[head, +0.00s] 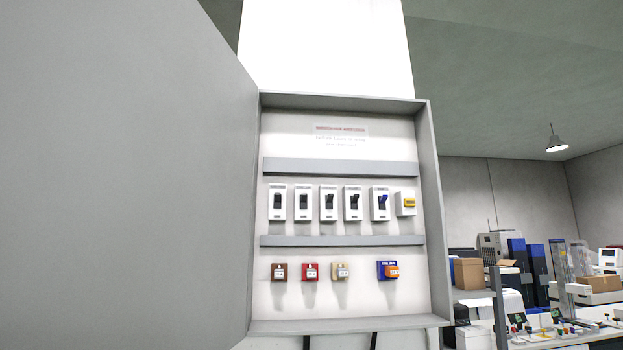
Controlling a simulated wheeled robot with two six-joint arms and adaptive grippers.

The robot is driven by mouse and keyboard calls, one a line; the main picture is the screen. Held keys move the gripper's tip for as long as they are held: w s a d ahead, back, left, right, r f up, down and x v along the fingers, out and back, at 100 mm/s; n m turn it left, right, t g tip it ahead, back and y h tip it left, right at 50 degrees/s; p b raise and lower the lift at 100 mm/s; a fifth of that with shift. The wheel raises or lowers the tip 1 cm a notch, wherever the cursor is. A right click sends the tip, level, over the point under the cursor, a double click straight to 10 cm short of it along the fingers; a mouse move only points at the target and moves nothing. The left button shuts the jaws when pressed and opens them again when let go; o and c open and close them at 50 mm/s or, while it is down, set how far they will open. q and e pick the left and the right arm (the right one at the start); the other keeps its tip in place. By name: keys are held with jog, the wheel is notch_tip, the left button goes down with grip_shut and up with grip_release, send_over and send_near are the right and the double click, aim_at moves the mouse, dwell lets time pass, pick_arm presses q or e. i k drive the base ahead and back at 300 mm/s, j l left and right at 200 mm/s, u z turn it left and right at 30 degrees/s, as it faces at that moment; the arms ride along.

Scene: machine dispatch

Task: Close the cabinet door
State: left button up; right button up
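The grey cabinet door (120,180) stands wide open and fills the left part of the head view. It is hinged on the left side of the cabinet (425,210), which hangs on a white pillar. Inside the open cabinet is a row of several switches (329,203) with a yellow-marked unit (405,203) at the right end. Below are small brown, red, tan and blue-orange blocks (310,272). The door's free edge is outside the view. Neither of my grippers shows.
The white pillar (325,45) rises behind the cabinet. Dark cables (373,341) hang below it. At the right, a bench (590,337) and shelf carry cardboard boxes (468,273), blue units and lab devices. A lamp (556,144) hangs from the ceiling.

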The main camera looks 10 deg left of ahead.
aim_at(127, 127)
jog(key=j+z, duration=0.3)
jog(key=j, duration=0.45)
jog(key=k+j+z, duration=0.1)
jog(key=j+z, duration=0.2)
jog(key=j, duration=0.85)
jog(key=k+j, duration=0.15)
jog(key=j, duration=0.35)
